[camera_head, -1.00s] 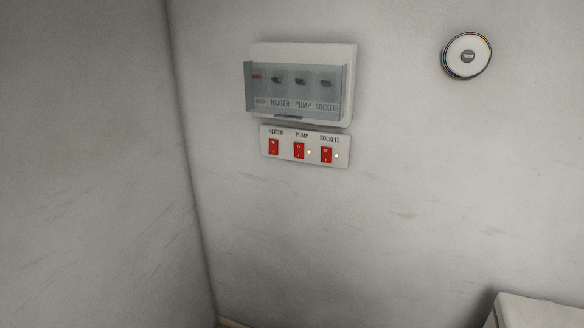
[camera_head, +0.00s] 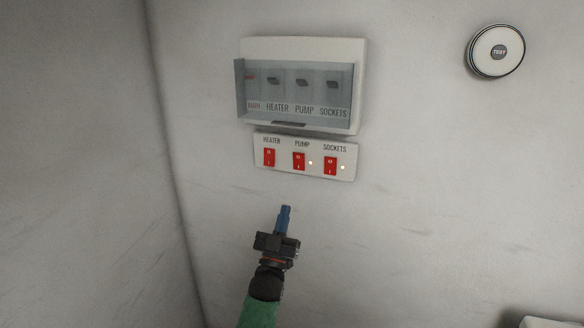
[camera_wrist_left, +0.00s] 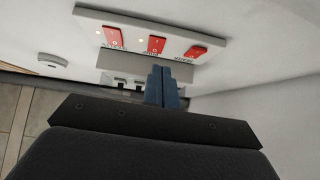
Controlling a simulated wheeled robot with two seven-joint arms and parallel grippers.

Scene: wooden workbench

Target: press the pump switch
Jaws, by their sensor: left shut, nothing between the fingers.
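The pump switch (camera_head: 299,161) is the middle red rocker on a white switch panel (camera_head: 265,178) on the wall, under the label PUMP, with a small lit lamp to its right. It also shows as the middle red rocker (camera_wrist_left: 156,45) in the left wrist view. My left gripper (camera_head: 285,208) has blue fingers shut with nothing between them. It points up, below the panel and apart from it in the head view. The left fingers (camera_wrist_left: 162,72) also show in the left wrist view. My right gripper is not in view.
The heater switch (camera_head: 269,157) is left of the pump switch, and the sockets switch (camera_head: 330,165), with a lit lamp, is right. A breaker box (camera_head: 345,50) with a clear cover is above. A round TEST device (camera_head: 497,51) is at upper right. A wall corner is at left.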

